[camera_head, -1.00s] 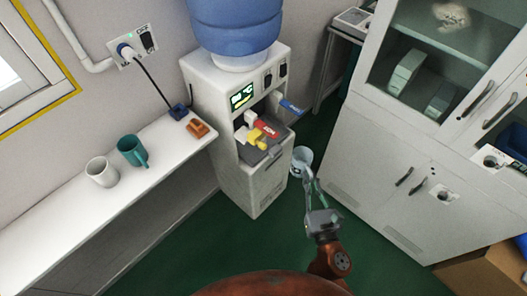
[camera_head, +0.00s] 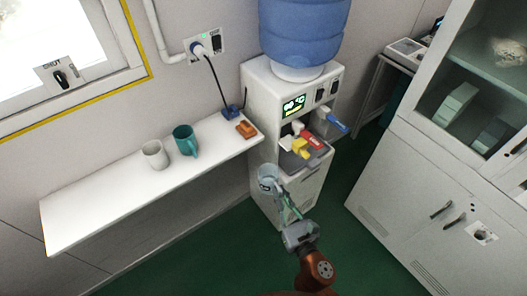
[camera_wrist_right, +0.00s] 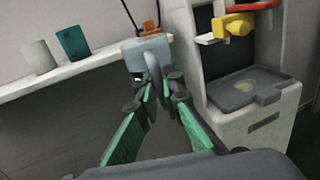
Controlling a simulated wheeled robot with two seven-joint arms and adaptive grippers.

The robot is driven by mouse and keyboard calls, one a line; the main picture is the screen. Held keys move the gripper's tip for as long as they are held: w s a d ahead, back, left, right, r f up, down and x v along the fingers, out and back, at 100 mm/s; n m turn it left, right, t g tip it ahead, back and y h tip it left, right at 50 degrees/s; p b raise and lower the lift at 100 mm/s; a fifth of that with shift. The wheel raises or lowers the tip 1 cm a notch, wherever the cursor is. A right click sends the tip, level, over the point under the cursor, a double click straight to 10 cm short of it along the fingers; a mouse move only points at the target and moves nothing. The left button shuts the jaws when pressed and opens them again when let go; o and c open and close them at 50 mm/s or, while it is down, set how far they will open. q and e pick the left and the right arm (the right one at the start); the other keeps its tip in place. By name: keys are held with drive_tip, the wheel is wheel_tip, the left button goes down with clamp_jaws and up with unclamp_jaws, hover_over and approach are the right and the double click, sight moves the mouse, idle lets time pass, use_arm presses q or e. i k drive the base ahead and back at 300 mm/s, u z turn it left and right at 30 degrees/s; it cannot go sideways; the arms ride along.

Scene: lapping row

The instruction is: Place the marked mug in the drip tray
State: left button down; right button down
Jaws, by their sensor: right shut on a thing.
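A pale grey-blue mug (camera_head: 268,173) with a small dark mark is held in my right gripper (camera_head: 281,194), in front of the dispenser's lower left side. In the right wrist view the mug (camera_wrist_right: 146,54) hangs by its handle between the green-sided fingers of my right gripper (camera_wrist_right: 157,92). The grey drip tray (camera_wrist_right: 235,100) lies in the dispenser's recess, to the right of the mug and apart from it. In the head view the tray (camera_head: 288,163) is partly covered by the taps above it. My left gripper is not in view.
The white water dispenser (camera_head: 258,92) has red, yellow and blue taps over the tray. A white shelf (camera_head: 110,198) on the left holds a white mug (camera_head: 155,154), a teal mug (camera_head: 185,140) and an orange block (camera_head: 246,129). A cabinet (camera_head: 415,180) stands right.

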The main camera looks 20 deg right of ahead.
sight(295, 167)
drive_tip(key=u, duration=1)
drive_tip(key=k, duration=0.6)
drive_tip(key=z, duration=1.15)
drive_tip(key=i, duration=0.5)
